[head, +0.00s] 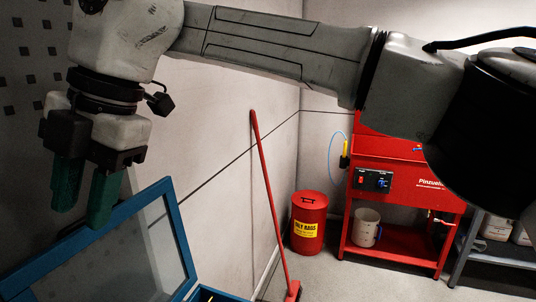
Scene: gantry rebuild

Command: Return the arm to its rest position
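My arm reaches across the top of the head view from right to left. My gripper (82,214) hangs at the left end of it, pointing down. Its two green fingers stand a little apart, with a narrow gap between them and nothing seen held. The gripper is in front of a grey pegboard wall and above, or in front of, a blue-framed panel (180,236). I cannot tell the exact distance between them.
A red-handled broom (268,190) leans against the wall. A red rag bin (309,222) stands beside a red parts washer (415,185), with a white bucket (366,227) on its lower shelf. A grey shelf (490,258) is at right. Some floor in front is clear.

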